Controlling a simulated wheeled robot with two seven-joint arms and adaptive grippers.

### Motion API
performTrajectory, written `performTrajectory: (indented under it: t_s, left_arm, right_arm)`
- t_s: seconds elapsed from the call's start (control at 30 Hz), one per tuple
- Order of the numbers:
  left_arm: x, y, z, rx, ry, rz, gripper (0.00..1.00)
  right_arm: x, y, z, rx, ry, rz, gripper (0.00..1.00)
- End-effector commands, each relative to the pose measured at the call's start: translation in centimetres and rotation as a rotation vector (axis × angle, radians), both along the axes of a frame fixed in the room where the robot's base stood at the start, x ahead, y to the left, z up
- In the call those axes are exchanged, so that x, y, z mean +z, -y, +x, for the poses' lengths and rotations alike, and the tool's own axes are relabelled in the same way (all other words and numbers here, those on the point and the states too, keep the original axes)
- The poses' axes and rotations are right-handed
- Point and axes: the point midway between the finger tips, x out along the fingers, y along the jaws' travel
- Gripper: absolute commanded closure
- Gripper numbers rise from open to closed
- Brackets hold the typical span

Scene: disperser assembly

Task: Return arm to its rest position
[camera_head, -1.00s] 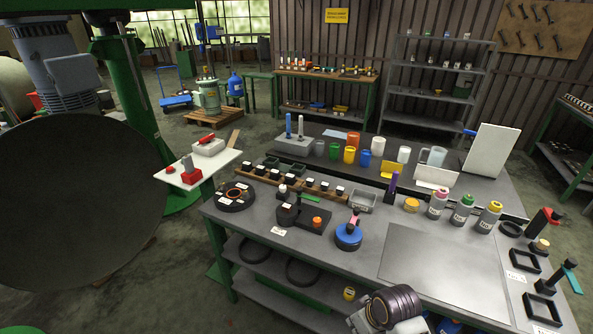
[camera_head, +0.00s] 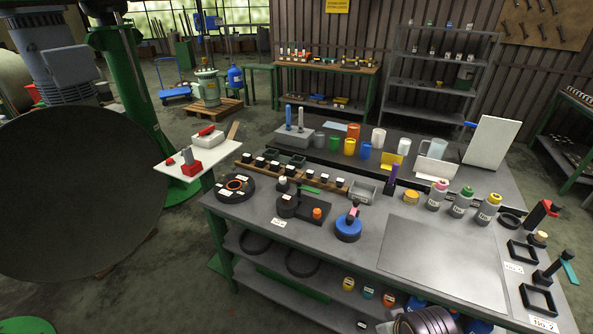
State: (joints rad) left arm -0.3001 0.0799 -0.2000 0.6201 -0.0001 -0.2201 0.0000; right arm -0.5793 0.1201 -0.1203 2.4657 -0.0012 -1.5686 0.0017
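A dark ribbed, rounded part with grey pieces beside it, which looks like a link of my own arm, shows at the bottom edge in front of the workbench (camera_head: 330,240). It is cut off by the frame, and I cannot tell which arm it belongs to. Neither gripper shows, so their fingers and anything in them are out of sight. No part of my arms is over the bench top.
The bench holds a blue round tool (camera_head: 348,228), a black ring plate (camera_head: 235,189), labelled bottles (camera_head: 462,203) and square black frames (camera_head: 538,300). A bare metal plate (camera_head: 440,260) lies at front right. Coloured containers (camera_head: 368,292) stand on the lower shelf.

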Motion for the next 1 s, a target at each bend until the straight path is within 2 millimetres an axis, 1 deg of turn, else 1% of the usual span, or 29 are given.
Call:
performTrajectory:
  t_s: [0.37,0.53,0.67,0.83,1.0]
  left_arm:
    - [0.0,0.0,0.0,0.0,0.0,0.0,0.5]
    - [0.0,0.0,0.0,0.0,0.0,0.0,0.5]
    - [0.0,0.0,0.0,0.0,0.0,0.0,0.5]
    - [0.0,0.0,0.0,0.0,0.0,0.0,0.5]
    - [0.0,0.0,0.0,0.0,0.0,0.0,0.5]
  right_arm:
    - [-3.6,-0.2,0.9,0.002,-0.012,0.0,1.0]
    - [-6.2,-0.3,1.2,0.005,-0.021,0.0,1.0]
    - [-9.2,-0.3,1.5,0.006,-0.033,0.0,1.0]
    - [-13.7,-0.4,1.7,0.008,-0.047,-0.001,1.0]
    - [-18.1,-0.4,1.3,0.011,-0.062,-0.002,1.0]
